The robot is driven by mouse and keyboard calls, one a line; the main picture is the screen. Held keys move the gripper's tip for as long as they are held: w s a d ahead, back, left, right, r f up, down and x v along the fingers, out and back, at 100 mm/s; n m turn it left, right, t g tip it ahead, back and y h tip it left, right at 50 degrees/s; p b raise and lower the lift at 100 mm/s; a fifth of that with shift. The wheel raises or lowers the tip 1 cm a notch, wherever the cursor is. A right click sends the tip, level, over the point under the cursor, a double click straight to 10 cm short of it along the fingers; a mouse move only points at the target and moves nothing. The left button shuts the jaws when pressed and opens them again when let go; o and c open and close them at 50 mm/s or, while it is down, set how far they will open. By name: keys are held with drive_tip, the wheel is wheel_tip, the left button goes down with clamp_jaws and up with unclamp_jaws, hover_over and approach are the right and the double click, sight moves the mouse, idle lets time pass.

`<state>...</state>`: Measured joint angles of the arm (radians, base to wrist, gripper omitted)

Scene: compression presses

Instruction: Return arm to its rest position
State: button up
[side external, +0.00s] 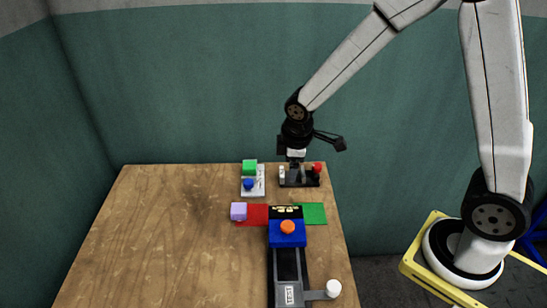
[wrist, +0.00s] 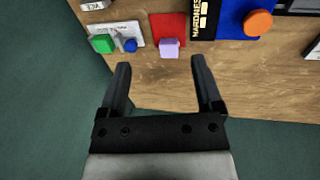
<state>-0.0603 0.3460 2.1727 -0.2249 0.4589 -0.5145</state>
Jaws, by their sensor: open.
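My gripper (wrist: 158,68) is open and empty in the wrist view, with its fingers apart over the wooden table near its edge. In the side view it points down above or behind a small black unit (side external: 299,181) with a red button (side external: 318,168); the exact gap cannot be told. A blue and black press (side external: 287,237) with an orange button (side external: 288,227) stands in front; part of it also shows in the wrist view (wrist: 236,18). A lilac cube (side external: 238,211) sits at the left end of the red pad (side external: 257,214).
A white unit (side external: 259,187) with a blue button (side external: 249,184) has a green cube (side external: 249,167) on its back end. A green pad (side external: 313,213) lies right of the press. A white knob (side external: 333,288) sticks out at the press's lower right. The table's (side external: 150,235) left side is clear.

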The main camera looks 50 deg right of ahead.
drive_tip(key=s+r+m+y, duration=0.1)
drive_tip(key=s+r+m, duration=0.1)
drive_tip(key=s+m, duration=0.6)
drive_tip(key=s, duration=0.2)
drive_tip(key=shift+s+d+m, duration=0.3)
drive_tip(key=shift+s+m, duration=0.1)
